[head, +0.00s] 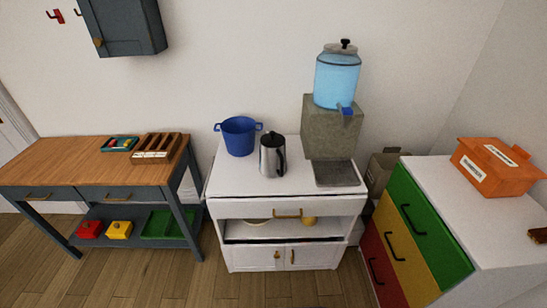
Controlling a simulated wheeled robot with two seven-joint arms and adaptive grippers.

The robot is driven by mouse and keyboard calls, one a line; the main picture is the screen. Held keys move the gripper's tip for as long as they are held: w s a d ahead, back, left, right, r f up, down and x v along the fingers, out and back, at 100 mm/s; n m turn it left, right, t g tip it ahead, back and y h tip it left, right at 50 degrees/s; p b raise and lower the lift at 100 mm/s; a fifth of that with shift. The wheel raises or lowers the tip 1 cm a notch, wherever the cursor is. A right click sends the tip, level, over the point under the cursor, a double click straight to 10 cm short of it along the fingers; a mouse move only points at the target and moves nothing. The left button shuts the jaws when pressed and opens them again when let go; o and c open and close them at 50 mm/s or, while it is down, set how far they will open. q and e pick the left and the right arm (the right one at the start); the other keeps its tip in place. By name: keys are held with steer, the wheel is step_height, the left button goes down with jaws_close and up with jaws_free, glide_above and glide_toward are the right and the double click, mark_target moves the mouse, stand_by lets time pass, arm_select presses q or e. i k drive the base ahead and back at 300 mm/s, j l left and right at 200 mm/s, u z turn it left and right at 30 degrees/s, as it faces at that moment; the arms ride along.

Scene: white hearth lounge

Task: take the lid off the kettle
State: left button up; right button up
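The kettle (270,157) is a silver, upright pot with a black handle on its right side. It stands on the white cabinet (225,188), near the middle of its top. Its lid (271,137) sits on top of the kettle and has a dark knob. Neither of my grippers shows in the head view.
A blue pot (239,136) stands behind and left of the kettle. A water dispenser (336,80) on a stone-like block (330,127) stands to the right, above a drip tray (334,174). A wooden table (75,160) is left, a coloured drawer unit (432,235) right.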

mark_target(272, 139)
steer(key=i+l+u, duration=0.15)
steer(key=l+u, duration=0.15)
steer(key=i+l+u, duration=0.25)
steer(key=l, duration=0.25)
steer(key=l+u, duration=0.6)
steer(key=l, duration=0.25)
